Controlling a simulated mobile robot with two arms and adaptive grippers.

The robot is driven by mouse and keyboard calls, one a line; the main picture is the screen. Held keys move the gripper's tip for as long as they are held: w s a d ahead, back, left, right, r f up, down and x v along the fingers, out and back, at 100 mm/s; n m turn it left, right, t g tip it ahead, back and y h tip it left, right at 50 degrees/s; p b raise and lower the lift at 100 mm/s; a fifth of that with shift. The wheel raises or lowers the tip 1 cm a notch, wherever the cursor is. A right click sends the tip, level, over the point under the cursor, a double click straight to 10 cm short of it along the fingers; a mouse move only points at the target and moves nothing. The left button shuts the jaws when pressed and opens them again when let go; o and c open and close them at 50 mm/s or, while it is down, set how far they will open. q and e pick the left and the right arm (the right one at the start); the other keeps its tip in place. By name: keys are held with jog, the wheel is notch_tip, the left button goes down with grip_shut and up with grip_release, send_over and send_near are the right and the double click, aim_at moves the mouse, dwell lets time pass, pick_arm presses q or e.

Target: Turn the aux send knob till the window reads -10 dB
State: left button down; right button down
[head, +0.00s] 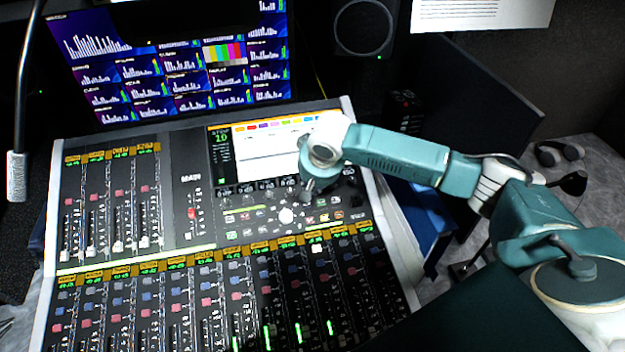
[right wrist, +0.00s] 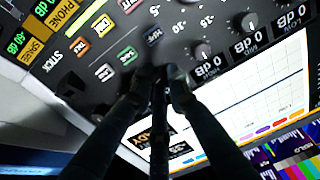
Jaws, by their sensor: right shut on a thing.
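The mixing console (head: 200,170) fills the middle of the head view. My right gripper (head: 307,188) reaches down from the right onto its knob row below the screen. In the right wrist view its dark fingers (right wrist: 163,82) are closed on a knob, which they hide almost wholly; I take it to be the aux send knob. Dial marks show around it. A dark window (right wrist: 183,148) shows between the fingers, partly covered, and I cannot read it surely. Neighbouring windows (right wrist: 291,17) read 0 dB. My left gripper is not in view.
Neighbouring small knobs (right wrist: 203,50) stand close beside the fingers. A pale round knob (head: 286,215) and lit buttons (head: 233,235) lie just below. Faders (head: 205,300) fill the front. The console screen (head: 270,145) and a monitor (head: 170,60) stand behind.

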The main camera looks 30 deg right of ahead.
jog(key=m+p, duration=0.2)
jog(key=shift+r+m+p, duration=0.1)
jog(key=shift+m+p, duration=0.2)
jog(key=shift+p, duration=0.05)
jog(key=shift+m+p, duration=0.5)
jog(key=shift+m, duration=0.1)
